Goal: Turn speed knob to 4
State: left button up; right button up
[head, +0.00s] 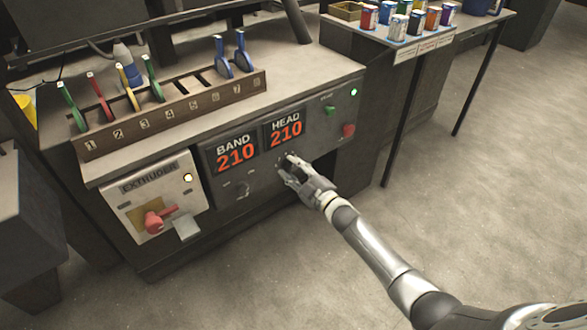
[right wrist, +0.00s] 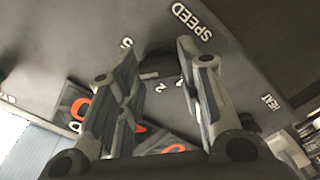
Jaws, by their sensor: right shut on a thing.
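The right gripper (head: 288,168) is at the front panel of the grey machine, below the red HEAD 210 display (head: 286,130). Its fingers (right wrist: 155,85) are on both sides of the dark speed knob (right wrist: 157,62) and shut on it. My left gripper is not in view.
A second knob (head: 242,189) sits under the BAND display (head: 235,153). The extruder panel (head: 127,208) with a red switch (head: 160,220) is to the left. A green button (head: 330,110) and red button (head: 348,131) are to the right. Open floor lies in front.

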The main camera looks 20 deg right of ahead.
dwell(0.4)
jog(key=o, duration=1)
jog(key=shift+s+d+f, duration=0.1)
jog(key=shift+s+d, duration=0.1)
jog(key=shift+s, duration=0.25)
jog(key=v, duration=1.1)
